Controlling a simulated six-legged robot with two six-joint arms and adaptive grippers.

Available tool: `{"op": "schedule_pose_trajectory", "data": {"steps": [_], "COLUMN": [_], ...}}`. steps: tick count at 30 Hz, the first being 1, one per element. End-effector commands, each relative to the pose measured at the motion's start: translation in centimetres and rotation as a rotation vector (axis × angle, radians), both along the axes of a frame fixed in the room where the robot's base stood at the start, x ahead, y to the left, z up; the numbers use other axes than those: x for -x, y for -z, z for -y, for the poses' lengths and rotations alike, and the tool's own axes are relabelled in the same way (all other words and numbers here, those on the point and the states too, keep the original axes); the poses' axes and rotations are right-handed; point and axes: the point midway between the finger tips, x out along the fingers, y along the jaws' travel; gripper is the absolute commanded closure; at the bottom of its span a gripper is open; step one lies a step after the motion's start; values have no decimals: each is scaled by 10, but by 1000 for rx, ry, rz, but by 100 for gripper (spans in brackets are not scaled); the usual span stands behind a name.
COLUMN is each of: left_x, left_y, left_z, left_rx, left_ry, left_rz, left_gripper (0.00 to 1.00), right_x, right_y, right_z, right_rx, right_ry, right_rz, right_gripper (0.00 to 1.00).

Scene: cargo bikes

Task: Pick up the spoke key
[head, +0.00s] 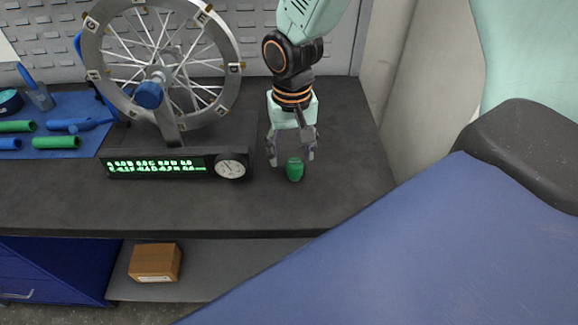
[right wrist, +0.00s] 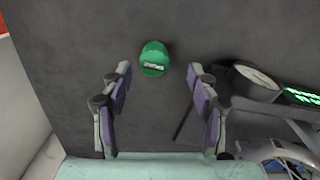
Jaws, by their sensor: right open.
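A small green upright piece, which I take for the spoke key (head: 295,170), stands on the dark bench top to the right of the wheel stand. In the right wrist view the spoke key (right wrist: 154,58) shows a rounded green top with a pale slotted mark. My right gripper (head: 291,157) is open and points down at it, with a finger to either side in the picture. In the right wrist view the key lies just beyond the fingertips of the right gripper (right wrist: 158,72), between their lines, with clear gaps. My left gripper is not in view.
A spoked wheel (head: 232,45) stands in a truing stand with a green display (head: 155,167) and a dial (head: 231,168), left of the key. Green and blue tools lie on a blue mat (head: 85,105). A cardboard box (head: 155,262) sits on the lower shelf. Bench right of the key is clear.

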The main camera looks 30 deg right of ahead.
Motion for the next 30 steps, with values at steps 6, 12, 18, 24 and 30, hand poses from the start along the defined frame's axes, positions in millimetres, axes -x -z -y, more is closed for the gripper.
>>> {"op": "schedule_pose_trajectory", "data": {"steps": [6, 12, 18, 24, 30], "left_x": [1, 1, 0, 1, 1], "left_y": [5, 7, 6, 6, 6], "left_z": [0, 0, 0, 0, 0], "left_rx": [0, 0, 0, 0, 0], "left_ry": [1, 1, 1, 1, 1], "left_rz": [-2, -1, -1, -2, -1], "left_gripper": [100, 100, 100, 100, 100], "right_x": [-2, -5, -6, -7, -7], "right_y": [33, 49, 49, 49, 49], "right_z": [3, 2, 2, 2, 2], "right_rx": [0, 1, 0, 0, 0], "right_ry": [0, 0, 1, 1, 1], "right_rz": [-3, 0, 1, 0, 0], "right_gripper": [40, 40, 40, 55, 72]}}
